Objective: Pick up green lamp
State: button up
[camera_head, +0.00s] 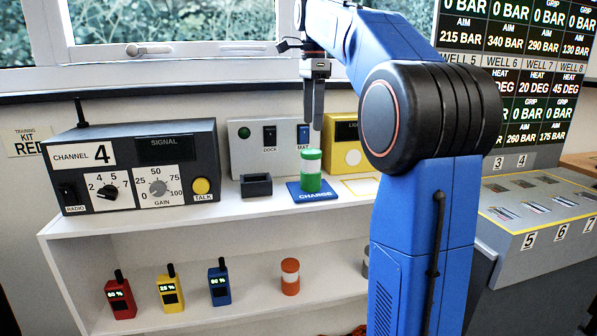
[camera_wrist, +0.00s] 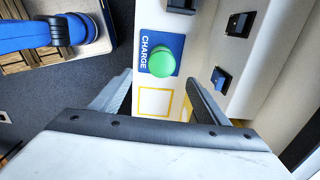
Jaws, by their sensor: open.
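The green lamp (camera_head: 311,172), a short cylinder with green and white bands, stands upright on the blue mat marked CHARGE (camera_head: 297,195) on the upper shelf. In the wrist view its round green top (camera_wrist: 162,63) shows on the blue mat (camera_wrist: 148,37). My gripper (camera_head: 314,108) hangs above and slightly right of the lamp in the head view, pointing down. In the wrist view its two fingers (camera_wrist: 158,88) are spread apart with nothing between them but a yellow-outlined square on the shelf. The lamp is just beyond the fingertips and apart from them.
A grey radio box (camera_head: 135,165) stands left on the shelf. A small dark holder (camera_head: 256,185) is beside the mat. Panels with switches (camera_head: 268,140) stand behind. The lower shelf holds red, yellow and blue handsets (camera_head: 219,283) and an orange-white cylinder (camera_head: 290,277).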

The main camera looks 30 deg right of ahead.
aim_at(312, 150)
notch_tip(312, 150, down, 11)
jog(key=shift+r, duration=0.1)
jog(key=shift+w+f, duration=0.2)
jog(key=shift+f, duration=2.9)
jog(key=c, duration=1.5)
jog(key=shift+r, duration=0.1)
